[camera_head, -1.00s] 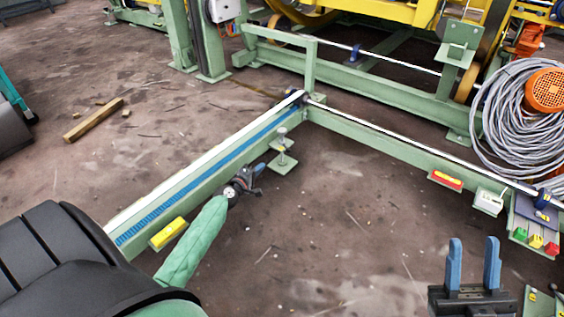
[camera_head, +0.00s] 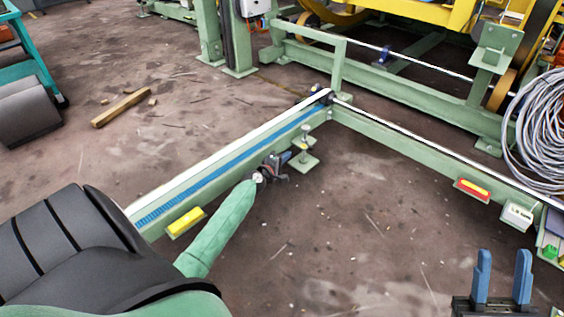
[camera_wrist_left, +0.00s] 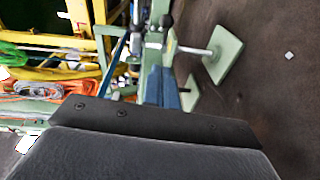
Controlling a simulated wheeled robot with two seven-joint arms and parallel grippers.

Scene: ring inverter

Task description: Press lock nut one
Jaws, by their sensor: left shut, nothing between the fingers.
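A green levelling foot (camera_head: 304,160) with an upright threaded post and a round top stands beside the corner of the green frame (camera_head: 262,150). It also shows in the left wrist view, where its square plate (camera_wrist_left: 226,55) and rod lie sideways. I cannot pick out lock nut one with certainty; it is too small or hidden. My left gripper (camera_head: 286,157) is shut and empty, just left of the foot's post and apparently close to it. Its blue fingers (camera_wrist_left: 161,88) point toward the frame and foot. My right gripper (camera_head: 502,278) is open and empty at the lower right.
A red-and-yellow box (camera_head: 472,190) and a white box (camera_head: 517,215) sit along the right rail. A grey cable coil (camera_head: 540,125) is at the right. The floor between the rails is mostly clear.

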